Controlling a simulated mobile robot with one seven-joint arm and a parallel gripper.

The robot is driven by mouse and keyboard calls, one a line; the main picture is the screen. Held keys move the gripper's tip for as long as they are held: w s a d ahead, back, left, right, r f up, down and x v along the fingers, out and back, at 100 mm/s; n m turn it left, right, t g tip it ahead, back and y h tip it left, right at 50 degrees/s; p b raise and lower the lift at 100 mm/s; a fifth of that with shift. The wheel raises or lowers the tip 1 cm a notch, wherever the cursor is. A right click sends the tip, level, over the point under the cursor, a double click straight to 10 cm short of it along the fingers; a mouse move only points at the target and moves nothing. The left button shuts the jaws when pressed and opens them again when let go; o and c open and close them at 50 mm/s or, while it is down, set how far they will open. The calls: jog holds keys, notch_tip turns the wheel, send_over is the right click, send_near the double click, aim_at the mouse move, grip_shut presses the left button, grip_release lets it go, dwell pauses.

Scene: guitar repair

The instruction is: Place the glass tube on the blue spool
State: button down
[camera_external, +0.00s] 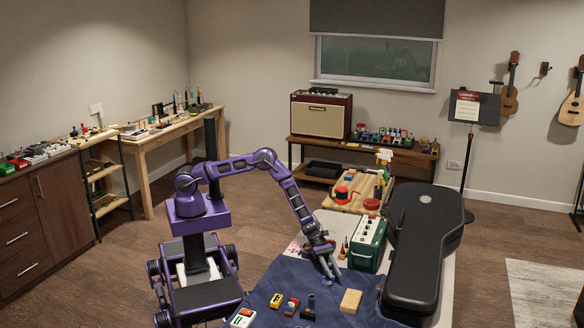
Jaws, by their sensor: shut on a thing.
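My gripper (331,274) points down just above the dark blue cloth, near the middle of the bench. It is shut on a small pale, clear-looking thing (327,282) at its fingertips, which looks like the glass tube. The fingers hide part of it, and I cannot tell whether it touches the cloth. A small dark upright cylinder (311,301) stands on the cloth in front of my gripper. I cannot make out the blue spool for certain at this size.
The blue cloth (270,285) also bears a wooden block (350,301) and several small yellow, red and white items. A green amplifier box (367,244) stands close right of my gripper, with a black guitar case (418,245) beyond it. A wooden board (340,200) lies farther back.

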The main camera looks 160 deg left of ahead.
jog(key=shift+f, duration=0.25)
jog(key=c, duration=0.6)
grip_release()
jog(key=shift+r, duration=0.1)
jog(key=shift+r, duration=0.25)
jog(key=v, duration=1.2)
jog(key=shift+f, duration=0.1)
